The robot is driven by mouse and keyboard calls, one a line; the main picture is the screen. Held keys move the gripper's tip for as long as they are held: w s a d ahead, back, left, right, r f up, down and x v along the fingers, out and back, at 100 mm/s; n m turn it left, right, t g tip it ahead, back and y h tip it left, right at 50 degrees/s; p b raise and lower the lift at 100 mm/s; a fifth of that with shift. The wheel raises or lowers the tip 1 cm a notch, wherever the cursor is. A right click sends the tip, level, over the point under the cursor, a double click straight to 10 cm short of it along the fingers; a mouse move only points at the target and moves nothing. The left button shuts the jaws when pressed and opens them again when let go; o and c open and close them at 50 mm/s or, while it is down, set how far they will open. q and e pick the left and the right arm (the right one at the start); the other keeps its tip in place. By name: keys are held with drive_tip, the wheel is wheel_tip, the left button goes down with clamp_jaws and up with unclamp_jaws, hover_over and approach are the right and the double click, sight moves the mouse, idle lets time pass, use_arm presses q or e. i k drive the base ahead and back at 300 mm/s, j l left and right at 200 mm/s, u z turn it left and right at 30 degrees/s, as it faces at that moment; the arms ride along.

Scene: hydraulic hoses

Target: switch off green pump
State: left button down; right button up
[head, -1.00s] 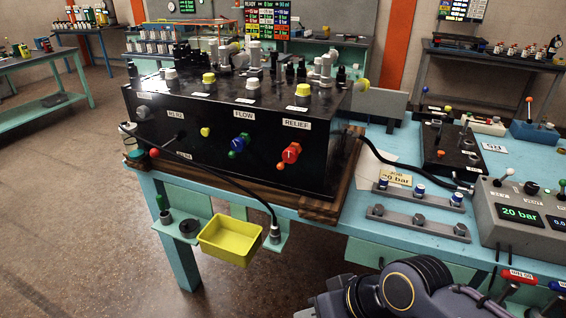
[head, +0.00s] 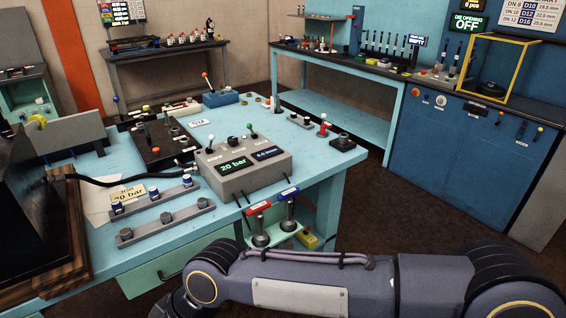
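A grey control box (head: 232,184) stands on the light blue bench, with two lit displays, one reading 20 bar. On its top are a lever with a green knob (head: 250,127) and a lever with a white knob (head: 211,138). Both levers look raised; I cannot read the labels beside them. No pump marked as green can be made out. My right arm crosses the bottom of the head view, in front of the bench, but its gripper is out of view. My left gripper is not in view.
A black valve panel (head: 150,142), a 20 bar card (head: 128,193) and rails with fittings (head: 165,222) lie left of the box. A blue cabinet (head: 470,150) stands at the right.

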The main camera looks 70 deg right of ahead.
sight(251, 130)
drive_tip(key=z, duration=2.2)
drive_tip(key=i+l, duration=0.2)
drive_tip(key=i, duration=0.25)
drive_tip(key=i+l, duration=0.2)
drive_tip(key=i, duration=0.2)
drive_tip(key=i+l, duration=0.2)
drive_tip(key=i, duration=0.25)
drive_tip(key=u, duration=1.4)
